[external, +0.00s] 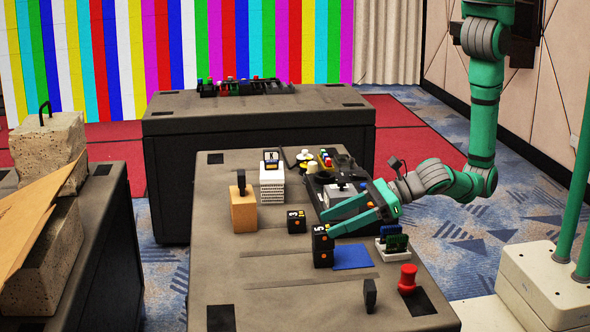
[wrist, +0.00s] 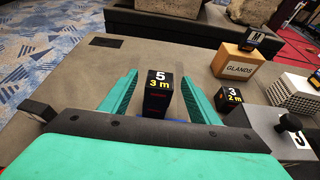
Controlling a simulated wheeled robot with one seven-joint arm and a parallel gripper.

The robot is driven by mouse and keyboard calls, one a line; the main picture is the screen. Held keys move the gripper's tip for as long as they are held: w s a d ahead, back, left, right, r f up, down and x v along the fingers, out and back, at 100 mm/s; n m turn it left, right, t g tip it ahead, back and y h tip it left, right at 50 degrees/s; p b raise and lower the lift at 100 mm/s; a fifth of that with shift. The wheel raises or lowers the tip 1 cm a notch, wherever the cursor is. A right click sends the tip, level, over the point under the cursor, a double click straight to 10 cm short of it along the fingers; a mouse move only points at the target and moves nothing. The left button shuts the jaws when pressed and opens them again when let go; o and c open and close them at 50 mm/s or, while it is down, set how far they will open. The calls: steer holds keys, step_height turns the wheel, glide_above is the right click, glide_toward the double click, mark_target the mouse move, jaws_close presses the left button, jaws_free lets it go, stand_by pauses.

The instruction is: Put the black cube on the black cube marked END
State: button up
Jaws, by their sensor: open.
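A tall black block (external: 322,248) stands on the table beside a blue square. In the wrist view its top (wrist: 160,80) reads "5" and "3 m", with red marks below; I cannot tell whether it is one block or two stacked. A smaller black cube (external: 296,222) stands behind it; in the wrist view this cube (wrist: 232,97) reads "3" and "2 m". I can read no END mark. My gripper (external: 325,227) is open, its green fingers on either side of the tall block's upper part. It also shows in the wrist view (wrist: 158,78); contact is unclear.
A wooden box marked GLANDS (external: 243,212) and a white stack (external: 272,187) stand farther back. A black control panel (external: 330,182) lies under my arm. A red knob (external: 408,278) and a black upright piece (external: 370,295) stand near the front. The table's front left is clear.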

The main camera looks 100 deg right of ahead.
steer(key=v, duration=0.9)
steer(key=shift+s, duration=0.2)
